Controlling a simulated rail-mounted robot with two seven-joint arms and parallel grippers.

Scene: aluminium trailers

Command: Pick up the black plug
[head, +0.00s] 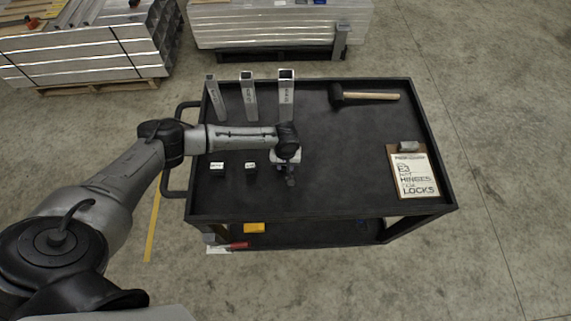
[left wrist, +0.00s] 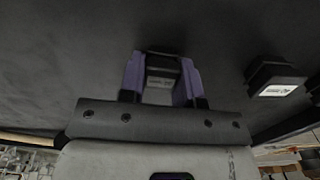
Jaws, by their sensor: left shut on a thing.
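My left gripper (head: 291,181) reaches over the black cart top from the left, its fingers pointing down. In the left wrist view, its two purplish fingers (left wrist: 161,80) are shut on a black plug (left wrist: 163,65) with a small white label. In the head view this plug is mostly hidden by the gripper. I cannot tell whether it touches the cart top. Two other black plugs with white labels stand to the left, one farther left (head: 217,169) and one nearer (head: 251,168). One black plug also shows at the right of the left wrist view (left wrist: 273,77). My right gripper is not in view.
The black cart (head: 350,180) has a raised rim. Several upright square aluminium tubes (head: 247,97) stand behind my left arm. A mallet (head: 370,96) lies at the back right and a clipboard (head: 412,172) at the right. The middle right of the cart top is clear.

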